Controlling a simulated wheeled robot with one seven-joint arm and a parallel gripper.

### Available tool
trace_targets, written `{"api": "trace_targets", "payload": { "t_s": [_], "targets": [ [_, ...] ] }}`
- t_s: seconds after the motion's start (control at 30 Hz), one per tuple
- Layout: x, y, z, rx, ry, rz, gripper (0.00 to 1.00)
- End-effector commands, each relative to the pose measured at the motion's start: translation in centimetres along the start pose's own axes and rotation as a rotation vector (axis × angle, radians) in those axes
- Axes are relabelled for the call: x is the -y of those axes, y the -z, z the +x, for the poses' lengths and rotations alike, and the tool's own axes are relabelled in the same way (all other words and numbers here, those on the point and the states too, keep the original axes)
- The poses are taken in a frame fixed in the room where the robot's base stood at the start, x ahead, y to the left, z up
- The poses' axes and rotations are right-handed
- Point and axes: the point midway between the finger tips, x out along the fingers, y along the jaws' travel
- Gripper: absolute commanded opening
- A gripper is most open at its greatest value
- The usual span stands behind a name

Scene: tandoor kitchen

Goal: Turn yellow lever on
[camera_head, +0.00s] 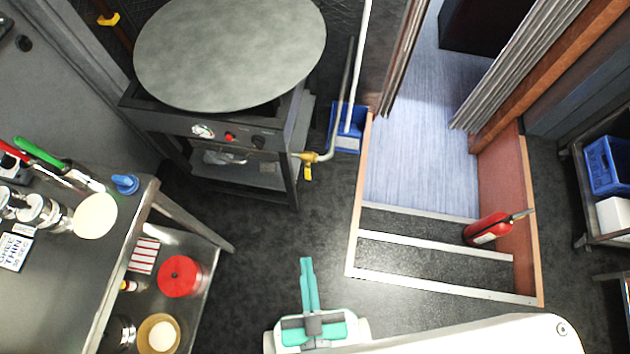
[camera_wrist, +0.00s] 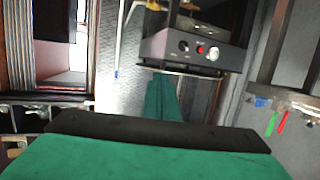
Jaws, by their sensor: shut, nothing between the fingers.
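A yellow lever (camera_head: 308,173) hangs downward from a brass-coloured valve on the gas pipe at the right side of the stove (camera_head: 245,180), in the head view. A second yellow lever (camera_head: 108,19) sits on an orange pipe at the upper left. My gripper (camera_head: 306,262) has teal fingers, shut and empty, pointing toward the stove. It appears below the hanging lever in the head view, apart from it. In the wrist view, the shut fingers (camera_wrist: 163,85) point toward the stove front (camera_wrist: 195,50); I cannot make out the lever there.
A large round grey plate (camera_head: 230,50) tops the stove. A steel table (camera_head: 50,270) with jars and tongs stands left. A blue bin (camera_head: 347,130) stands right of the stove. Steps with a fire extinguisher (camera_head: 488,230) are further right. Dark floor between gripper and stove is clear.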

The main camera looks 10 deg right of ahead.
Motion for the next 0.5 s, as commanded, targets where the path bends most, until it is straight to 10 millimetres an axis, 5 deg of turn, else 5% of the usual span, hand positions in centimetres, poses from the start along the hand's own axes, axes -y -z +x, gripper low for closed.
{"api": "trace_targets", "payload": {
  "t_s": [0.37,0.5],
  "targets": [
    [0.0,-0.1,0.1,-0.001,0.0,-0.004,0.0],
    [-0.1,-1.9,1.0,-0.011,0.0,-0.061,0.0]
  ]
}}
